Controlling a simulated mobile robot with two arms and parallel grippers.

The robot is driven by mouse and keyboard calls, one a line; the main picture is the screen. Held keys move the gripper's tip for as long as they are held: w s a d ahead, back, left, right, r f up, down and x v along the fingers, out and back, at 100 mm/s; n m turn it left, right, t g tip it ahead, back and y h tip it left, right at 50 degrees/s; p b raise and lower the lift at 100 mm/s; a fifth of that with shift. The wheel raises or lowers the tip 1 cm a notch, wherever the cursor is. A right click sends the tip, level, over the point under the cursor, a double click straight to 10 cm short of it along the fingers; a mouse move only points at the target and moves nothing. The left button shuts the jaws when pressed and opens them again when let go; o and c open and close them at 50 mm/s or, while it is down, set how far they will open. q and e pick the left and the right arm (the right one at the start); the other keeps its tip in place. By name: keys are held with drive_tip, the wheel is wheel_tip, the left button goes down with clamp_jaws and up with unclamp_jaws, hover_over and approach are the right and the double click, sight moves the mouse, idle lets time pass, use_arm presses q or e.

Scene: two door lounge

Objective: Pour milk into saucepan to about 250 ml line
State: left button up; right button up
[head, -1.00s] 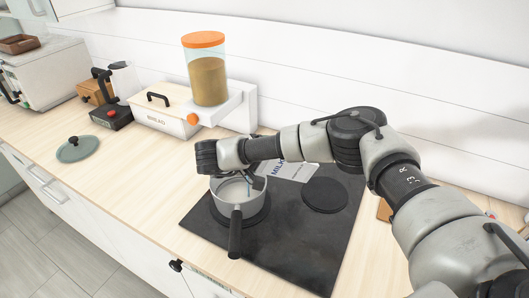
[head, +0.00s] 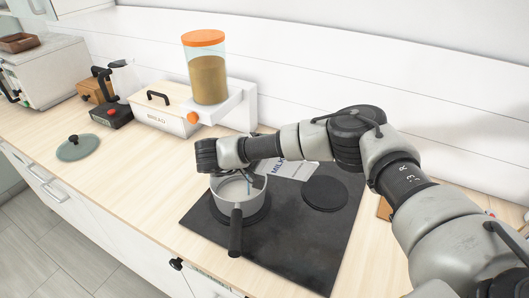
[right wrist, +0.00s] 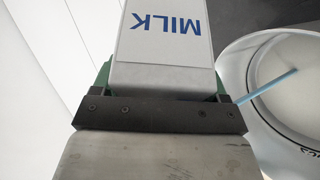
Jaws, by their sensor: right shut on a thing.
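The white milk carton (head: 297,171) with blue MILK lettering lies tilted over the hob, partly hidden behind my right arm. In the right wrist view my right gripper (right wrist: 162,88) is shut on the milk carton (right wrist: 165,45), with green fingers on both sides. The grey saucepan (head: 228,197) stands on the left burner with its dark handle toward the front. The right wrist view shows the saucepan (right wrist: 259,55) beside the carton, pale inside, with a thin blue strip across it. I cannot tell the liquid level or read the marks clearly. My left gripper is not in view.
The black hob (head: 284,232) has a free right burner (head: 325,194). A glass lid (head: 77,149) lies at the left of the counter. The counter's front left is clear.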

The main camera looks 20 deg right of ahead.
drive_tip(key=shift+h, duration=0.3)
drive_tip(key=shift+a+f+p, duration=0.1)
drive_tip(key=shift+p, duration=0.4)
drive_tip(key=shift+f+h, duration=0.2)
drive_tip(key=shift+h, duration=0.4)
idle(1.8)
drive_tip(key=shift+w+a+r+n+h+p, duration=0.15)
drive_tip(key=shift+a+n+h+p, duration=0.2)
drive_tip(key=shift+p, duration=0.25)
